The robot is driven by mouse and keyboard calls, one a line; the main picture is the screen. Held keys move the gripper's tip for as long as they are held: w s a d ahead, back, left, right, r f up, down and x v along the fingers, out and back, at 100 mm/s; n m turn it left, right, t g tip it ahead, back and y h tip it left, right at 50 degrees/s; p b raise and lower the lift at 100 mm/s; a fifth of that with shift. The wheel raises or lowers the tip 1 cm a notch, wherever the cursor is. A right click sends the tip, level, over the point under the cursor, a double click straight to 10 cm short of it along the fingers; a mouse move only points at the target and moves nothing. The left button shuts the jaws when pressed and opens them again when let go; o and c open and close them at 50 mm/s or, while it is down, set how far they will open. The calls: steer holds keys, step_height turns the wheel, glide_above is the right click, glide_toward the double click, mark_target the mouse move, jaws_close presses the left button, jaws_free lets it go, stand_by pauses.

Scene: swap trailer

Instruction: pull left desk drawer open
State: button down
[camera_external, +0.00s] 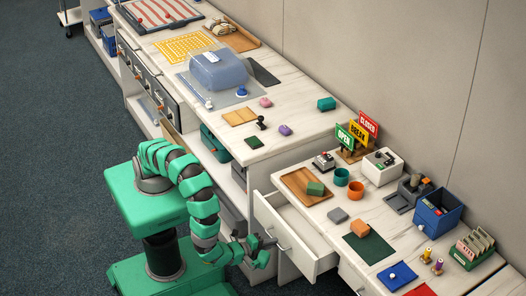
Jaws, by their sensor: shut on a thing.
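The left desk drawer (303,253) is a white drawer under the left end of the lower desk. It stands out from the desk, and its empty-looking inside shows from above. My gripper (268,243) is at the drawer's front, low and to its left. It is shut on the drawer handle (281,246), a thin bar that my fingers partly hide. My green and grey arm curves down to it from the left.
The desk top (376,212) above the drawer holds a wooden tray (297,180), two cups, small blocks, a dark green mat (368,247) and a blue bin (437,213). A taller counter (222,122) stands close behind my arm. Open carpet (60,180) lies to the left.

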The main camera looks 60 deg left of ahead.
steer(key=f+p+v, duration=0.1)
steer(key=f+v, duration=0.2)
steer(key=v, duration=1.1)
steer(key=shift+s, duration=0.7)
steer(key=shift+a+f, duration=0.1)
steer(key=shift+f, duration=0.05)
steer(key=c, duration=1.5)
jaws_free()
steer(key=p+v, duration=0.1)
steer(key=v, duration=1.2)
steer(key=shift+s, duration=0.4)
